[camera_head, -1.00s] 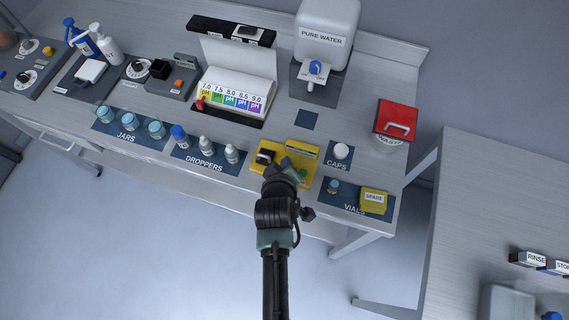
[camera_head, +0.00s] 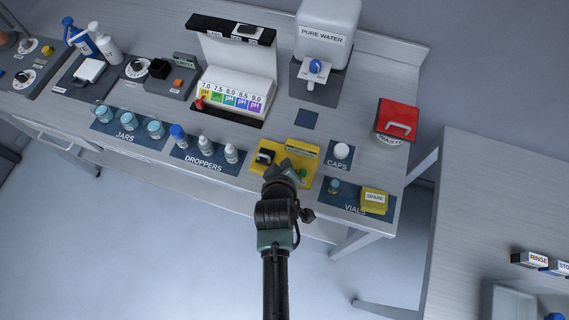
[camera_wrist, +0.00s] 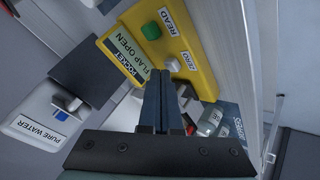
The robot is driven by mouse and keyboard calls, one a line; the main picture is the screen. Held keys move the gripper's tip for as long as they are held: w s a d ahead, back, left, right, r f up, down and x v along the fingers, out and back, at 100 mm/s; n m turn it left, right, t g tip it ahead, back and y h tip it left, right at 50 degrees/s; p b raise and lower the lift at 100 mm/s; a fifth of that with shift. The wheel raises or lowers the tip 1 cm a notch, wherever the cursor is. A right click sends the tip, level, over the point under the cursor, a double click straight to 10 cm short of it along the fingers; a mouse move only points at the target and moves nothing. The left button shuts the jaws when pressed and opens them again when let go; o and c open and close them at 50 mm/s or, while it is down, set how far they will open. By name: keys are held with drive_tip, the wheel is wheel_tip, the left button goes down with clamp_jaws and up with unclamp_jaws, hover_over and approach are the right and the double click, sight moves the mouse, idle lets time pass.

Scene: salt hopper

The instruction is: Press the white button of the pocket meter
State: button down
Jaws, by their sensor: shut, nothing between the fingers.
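The yellow pocket meter (camera_head: 256,171) lies at the front edge of the bench, partly covered by my gripper (camera_head: 284,166). In the wrist view the meter (camera_wrist: 201,50) fills the upper middle, with a display (camera_wrist: 128,58) reading FLAP OPEN. A green button (camera_wrist: 151,31) sits by the READ label (camera_wrist: 175,22). A small white button (camera_wrist: 186,56) shows by the ZERO label (camera_wrist: 168,66). My gripper (camera_wrist: 165,75) is shut and empty, its fingertips over the meter close to the ZERO label. I cannot tell whether they touch it.
Dropper bottles (camera_head: 206,145) stand left of the meter. A white cap (camera_head: 341,151) and a yellow SPARE box (camera_head: 374,200) are to the right. The pure water dispenser (camera_head: 327,30) and pH chart (camera_head: 239,84) stand behind. The bench between them is mostly clear.

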drive_tip(key=shift+f+b, duration=0.3)
drive_tip(key=shift+f, duration=0.15)
idle(0.6)
drive_tip(key=shift+r+p, duration=0.95)
drive_tip(key=shift+r, duration=0.05)
wheel_tip(320, 180, up, 5)
drive_tip(key=p, duration=0.4)
drive_tip(key=shift+p, duration=0.35)
